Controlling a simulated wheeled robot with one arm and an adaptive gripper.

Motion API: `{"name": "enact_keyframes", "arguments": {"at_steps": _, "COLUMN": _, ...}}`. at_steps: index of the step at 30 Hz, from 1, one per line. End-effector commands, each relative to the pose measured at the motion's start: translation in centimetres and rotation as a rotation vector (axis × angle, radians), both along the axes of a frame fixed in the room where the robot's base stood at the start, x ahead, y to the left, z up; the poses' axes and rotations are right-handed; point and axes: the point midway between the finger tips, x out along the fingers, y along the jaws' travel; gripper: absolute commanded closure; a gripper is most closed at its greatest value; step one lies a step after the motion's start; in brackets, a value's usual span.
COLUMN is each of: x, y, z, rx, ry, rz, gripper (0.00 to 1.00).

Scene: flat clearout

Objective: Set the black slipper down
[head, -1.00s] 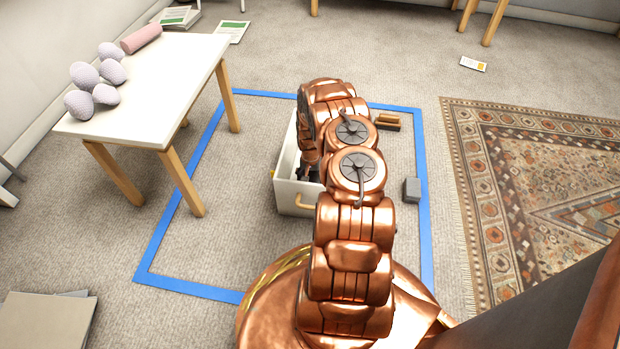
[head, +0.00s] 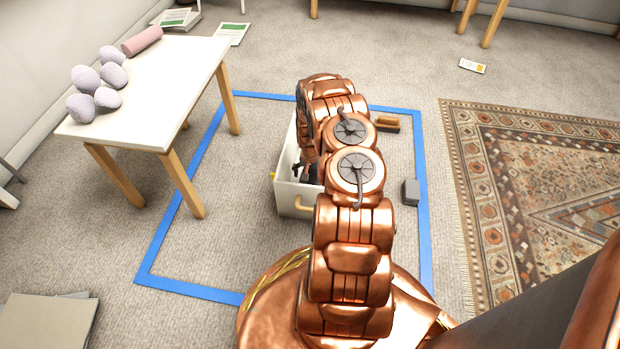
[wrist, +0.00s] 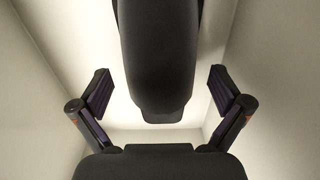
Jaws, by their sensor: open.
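The black slipper (wrist: 157,55) lies inside the white box (head: 290,199), seen from above in the wrist view. It is between my two spread fingers, with a clear gap on each side. My gripper (wrist: 160,92) is open and reaches down into the box, whose pale walls (wrist: 45,85) surround it in the wrist view. In the head view my gripper (head: 304,170) shows only in part at the box's open top. My arm hides the right part of the box and the slipper there.
Blue tape (head: 190,290) frames the floor around the box. A wooden-backed brush (head: 387,123) and a grey block (head: 411,191) lie to the right. A white table (head: 160,95) with several pale egg-shaped things (head: 86,78) and a pink roll (head: 142,40) stands left.

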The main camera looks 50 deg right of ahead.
Motion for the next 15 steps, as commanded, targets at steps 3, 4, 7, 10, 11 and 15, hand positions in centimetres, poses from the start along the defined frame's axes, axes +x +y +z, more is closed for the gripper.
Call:
{"name": "enact_keyframes", "arguments": {"at_steps": 3, "x": 0.0, "y": 0.0, "z": 2.4, "rx": 0.000, "ry": 0.000, "rz": 0.000, "gripper": 0.00}}
{"name": "enact_keyframes", "arguments": {"at_steps": 4, "x": 0.0, "y": 0.0, "z": 3.0, "rx": 0.001, "ry": 0.001, "rz": -0.001, "gripper": 0.00}}
{"name": "enact_keyframes", "arguments": {"at_steps": 7, "x": 0.0, "y": 0.0, "z": 4.9, "rx": 0.001, "ry": 0.001, "rz": -0.001, "gripper": 0.00}}
{"name": "enact_keyframes", "arguments": {"at_steps": 10, "x": 0.0, "y": 0.1, "z": 6.8, "rx": 0.000, "ry": 0.000, "rz": 0.001, "gripper": 0.00}}
{"name": "enact_keyframes", "arguments": {"at_steps": 11, "x": 0.0, "y": 0.1, "z": 7.3, "rx": 0.001, "ry": 0.001, "rz": 0.001, "gripper": 0.00}}
{"name": "enact_keyframes", "arguments": {"at_steps": 15, "x": 0.0, "y": 0.0, "z": 9.0, "rx": 0.002, "ry": 0.001, "rz": -0.001, "gripper": 0.00}}
